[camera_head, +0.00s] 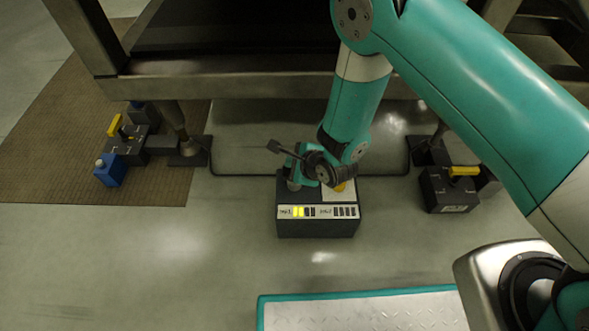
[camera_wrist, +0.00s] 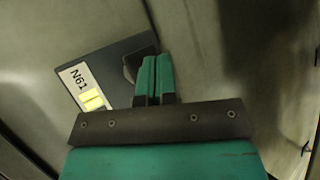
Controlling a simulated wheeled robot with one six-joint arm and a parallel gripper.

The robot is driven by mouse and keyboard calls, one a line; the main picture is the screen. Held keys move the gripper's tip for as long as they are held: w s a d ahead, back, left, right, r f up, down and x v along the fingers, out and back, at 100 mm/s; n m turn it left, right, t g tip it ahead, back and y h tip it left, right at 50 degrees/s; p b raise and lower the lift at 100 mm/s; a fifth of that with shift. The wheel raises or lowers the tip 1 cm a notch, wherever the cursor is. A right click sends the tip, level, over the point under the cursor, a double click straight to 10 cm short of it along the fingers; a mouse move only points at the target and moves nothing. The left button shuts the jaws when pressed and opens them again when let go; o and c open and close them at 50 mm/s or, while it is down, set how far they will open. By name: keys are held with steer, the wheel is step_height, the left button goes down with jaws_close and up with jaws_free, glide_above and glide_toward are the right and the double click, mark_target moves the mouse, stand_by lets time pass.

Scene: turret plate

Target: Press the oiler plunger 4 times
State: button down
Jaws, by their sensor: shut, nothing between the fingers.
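A dark box (camera_head: 318,228), which appears to be the oiler, stands on the floor at the centre of the head view. Its front strip (camera_head: 318,211) has two labelled rows of bars; a couple of bars in the left row are yellow, and the right row is dark. The left label reads about "N61" in the wrist view (camera_wrist: 76,76). My gripper (camera_head: 293,182) is shut and empty, pointing down over the box's left top. Its teal fingers (camera_wrist: 154,75) stand beside or over a dark raised part (camera_wrist: 131,67), perhaps the plunger. Contact cannot be told.
A yellow part (camera_head: 340,187) shows on the box's right top, partly behind my arm. Dark blocks with yellow handles stand left (camera_head: 126,150) and right (camera_head: 448,190). A teal-edged plate (camera_head: 365,312) lies in front; a metal frame (camera_head: 230,85) spans behind.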

steer(key=shift+f, duration=0.15)
steer(key=shift+f, duration=0.3)
steer(key=shift+f+b, duration=0.85)
steer(key=shift+f, duration=0.25)
stand_by(1.1)
stand_by(0.4)
steer(key=shift+r+p, duration=1.4)
steer(key=shift+r, duration=0.15)
step_height(320, 180, up, 5)
steer(key=p, duration=0.4)
steer(key=shift+p, duration=0.3)
stand_by(1.5)
